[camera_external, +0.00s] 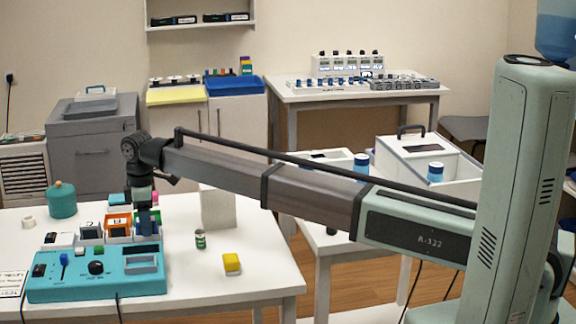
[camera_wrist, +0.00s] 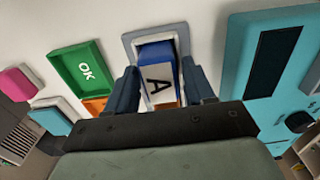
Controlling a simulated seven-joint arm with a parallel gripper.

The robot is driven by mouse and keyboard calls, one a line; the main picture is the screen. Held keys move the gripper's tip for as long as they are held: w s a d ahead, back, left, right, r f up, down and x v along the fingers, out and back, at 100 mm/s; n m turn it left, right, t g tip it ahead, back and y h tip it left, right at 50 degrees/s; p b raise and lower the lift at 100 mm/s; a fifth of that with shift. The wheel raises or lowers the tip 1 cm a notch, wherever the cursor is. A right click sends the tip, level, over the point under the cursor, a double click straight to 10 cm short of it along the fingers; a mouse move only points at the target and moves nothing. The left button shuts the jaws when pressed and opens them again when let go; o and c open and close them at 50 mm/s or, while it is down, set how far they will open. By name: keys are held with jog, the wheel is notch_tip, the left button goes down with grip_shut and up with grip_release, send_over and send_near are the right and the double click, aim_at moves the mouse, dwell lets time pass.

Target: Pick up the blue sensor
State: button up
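The blue sensor (camera_wrist: 157,52) shows in the wrist view as a blue block with a white label marked "A". It sits in a grey-rimmed tray (camera_wrist: 184,40). My gripper (camera_wrist: 161,72) has one finger on each side of the sensor. The fingers look open, with a narrow gap at the right finger; contact at the left finger is hard to tell.
A green "OK" tray (camera_wrist: 84,70) and an orange tray (camera_wrist: 95,104) lie left of the sensor, and the teal box (camera_wrist: 262,60) is at right. A green-labelled can (camera_external: 200,240), a yellow block (camera_external: 232,263) and a pale block (camera_external: 218,208) stand on the white table.

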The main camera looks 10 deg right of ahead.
jog(key=c, duration=0.8)
